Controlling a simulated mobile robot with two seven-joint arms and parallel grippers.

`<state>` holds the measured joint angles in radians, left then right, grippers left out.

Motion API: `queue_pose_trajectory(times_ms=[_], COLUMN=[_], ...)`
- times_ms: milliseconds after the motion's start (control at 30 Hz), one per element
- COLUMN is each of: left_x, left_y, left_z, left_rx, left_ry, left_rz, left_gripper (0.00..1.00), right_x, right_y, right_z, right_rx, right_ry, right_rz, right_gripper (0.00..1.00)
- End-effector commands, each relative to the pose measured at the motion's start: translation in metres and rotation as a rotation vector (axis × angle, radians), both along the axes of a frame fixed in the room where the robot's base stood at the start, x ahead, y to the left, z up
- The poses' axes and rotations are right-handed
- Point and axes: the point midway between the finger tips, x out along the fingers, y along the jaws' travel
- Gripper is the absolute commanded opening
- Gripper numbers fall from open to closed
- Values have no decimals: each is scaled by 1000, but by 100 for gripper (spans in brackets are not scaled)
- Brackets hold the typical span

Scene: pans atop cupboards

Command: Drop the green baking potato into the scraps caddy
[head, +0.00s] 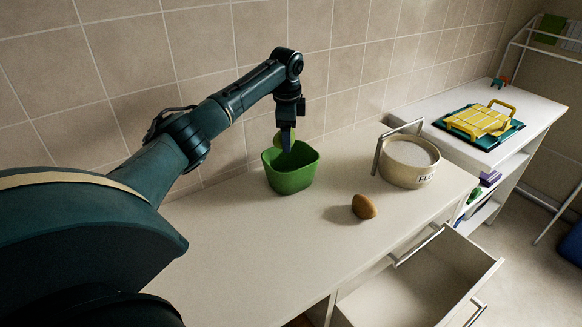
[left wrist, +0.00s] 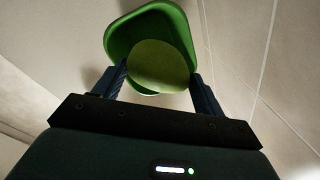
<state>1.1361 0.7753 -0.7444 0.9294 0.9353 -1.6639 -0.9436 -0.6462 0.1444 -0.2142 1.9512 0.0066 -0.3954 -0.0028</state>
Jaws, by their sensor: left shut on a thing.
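The scraps caddy (head: 290,181) is a green open-topped bin standing on the counter near the tiled wall. My left gripper (head: 286,146) points down over the caddy's opening. It is shut on the green baking potato (head: 278,138), which is mostly hidden behind the fingers in the head view. In the left wrist view the olive-green potato (left wrist: 160,66) sits between the two fingers, with the caddy (left wrist: 122,40) beyond it. A brown potato (head: 364,206) lies on the counter to the right of the caddy. My right gripper is out of view.
A cream flour pot (head: 408,174) with a raised handle stands right of the caddy. An open drawer (head: 425,285) juts out from the counter front. A yellow rack on a teal board (head: 480,124) rests on the far unit. The counter's near left is clear.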

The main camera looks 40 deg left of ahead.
Motion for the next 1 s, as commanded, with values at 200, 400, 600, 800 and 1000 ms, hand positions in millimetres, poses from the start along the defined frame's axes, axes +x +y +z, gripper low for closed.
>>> queue_pose_trajectory(times_ms=[200,400,600,800,1000], left_x=[-1,0,0,0,0], left_y=[0,0,0,0,0], left_z=[-27,-44,-50,-50,-50], left_rx=[0,-1,0,0,0], left_ry=[3,1,0,0,0], left_rz=[1,1,1,1,1], left_gripper=[45,45,45,71,88], right_x=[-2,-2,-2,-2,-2], right_y=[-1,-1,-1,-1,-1], right_z=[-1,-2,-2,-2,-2], right_rx=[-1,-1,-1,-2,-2], right_ry=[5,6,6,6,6], right_rz=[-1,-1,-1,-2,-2], right_gripper=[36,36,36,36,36])
